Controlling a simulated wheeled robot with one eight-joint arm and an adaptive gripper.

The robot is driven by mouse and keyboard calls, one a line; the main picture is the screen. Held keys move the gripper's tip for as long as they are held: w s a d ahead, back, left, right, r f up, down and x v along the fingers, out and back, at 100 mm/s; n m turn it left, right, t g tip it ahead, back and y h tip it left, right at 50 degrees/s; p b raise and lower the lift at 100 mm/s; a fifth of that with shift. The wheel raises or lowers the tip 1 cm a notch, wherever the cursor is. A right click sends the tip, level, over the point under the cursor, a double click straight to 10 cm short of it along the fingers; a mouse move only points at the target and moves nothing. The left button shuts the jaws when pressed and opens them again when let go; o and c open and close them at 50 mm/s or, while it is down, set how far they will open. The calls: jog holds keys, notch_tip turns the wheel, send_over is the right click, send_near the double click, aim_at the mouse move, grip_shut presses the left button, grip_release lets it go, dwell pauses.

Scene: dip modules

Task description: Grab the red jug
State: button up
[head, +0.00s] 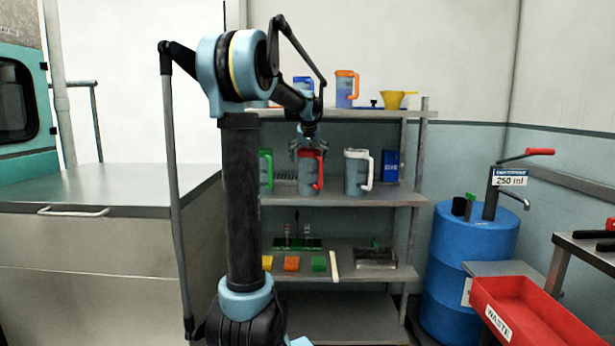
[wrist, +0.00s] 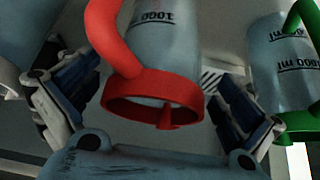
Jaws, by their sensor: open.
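The red jug (head: 311,175) is a grey measuring jug with a red rim and red handle, standing upright on the middle-upper shelf. My gripper (head: 308,152) is at the jug's top, pointing down. In the wrist view, the jug's red rim (wrist: 150,98) appears between the two spread fingers of my gripper (wrist: 158,100), with a gap visible on either side. The handle curves up toward the left in that view. The gripper is open and holds nothing. How deep the fingers reach past the rim is hard to tell.
A green-handled jug (head: 265,170) stands left of the red jug, partly behind my arm. Above is a shelf with an orange-handled blue jug (head: 346,89) and a yellow funnel (head: 394,100).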

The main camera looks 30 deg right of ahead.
jog(key=c, duration=1.5)
jog(key=shift+c, duration=0.2)
